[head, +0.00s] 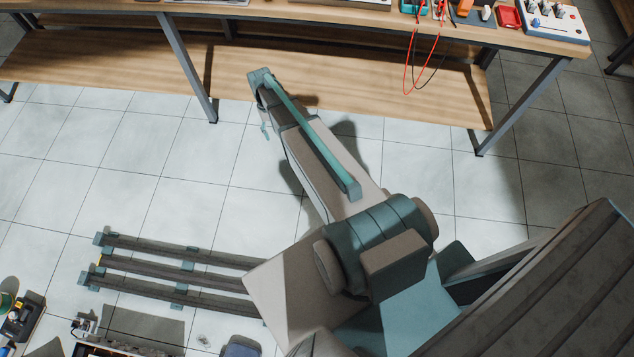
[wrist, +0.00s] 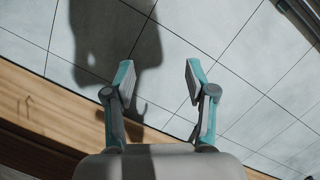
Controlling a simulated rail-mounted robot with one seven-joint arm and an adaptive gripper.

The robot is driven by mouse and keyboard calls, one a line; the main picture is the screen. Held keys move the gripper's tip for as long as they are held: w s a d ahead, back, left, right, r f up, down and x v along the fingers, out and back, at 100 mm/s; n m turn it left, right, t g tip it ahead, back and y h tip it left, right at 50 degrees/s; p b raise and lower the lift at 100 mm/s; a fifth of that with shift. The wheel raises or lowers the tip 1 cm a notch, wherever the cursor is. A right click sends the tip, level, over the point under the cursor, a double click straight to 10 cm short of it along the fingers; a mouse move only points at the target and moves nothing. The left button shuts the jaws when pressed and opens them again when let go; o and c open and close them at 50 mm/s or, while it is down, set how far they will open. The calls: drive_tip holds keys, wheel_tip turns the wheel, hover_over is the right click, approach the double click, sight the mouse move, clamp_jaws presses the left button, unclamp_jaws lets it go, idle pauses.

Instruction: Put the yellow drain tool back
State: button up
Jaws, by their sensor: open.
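I cannot make out the yellow drain tool for certain in either view. A tiny yellow patch shows by the left end of the dark rails in the head view, too small to identify. My gripper (wrist: 159,78) is open and empty in the wrist view, its two teal-and-grey fingers spread above pale floor tiles (wrist: 225,75). Nothing lies between the fingertips. In the head view my arm reaches toward the workbench, and the gripper itself is mostly hidden by the arm.
A wooden workbench (head: 330,17) with a lower shelf (head: 350,85) and grey metal legs stands at the back. Red and black cables (head: 410,68) hang from its right part. A white box with knobs (head: 555,22) sits there. Various items lie at bottom left.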

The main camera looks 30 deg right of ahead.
drive_tip(key=s+a+f+g, duration=0.1)
drive_tip(key=s+a+f, duration=0.1)
drive_tip(key=s, duration=1.1)
drive_tip(key=s+a+f+n+g, duration=0.1)
drive_tip(key=s+a+f, duration=0.2)
drive_tip(key=s, duration=1)
drive_tip(key=s+a+f+g, duration=0.2)
drive_tip(key=s, duration=1.2)
drive_tip(key=shift+a+f+n, duration=0.35)
drive_tip(key=shift+a+n, duration=0.05)
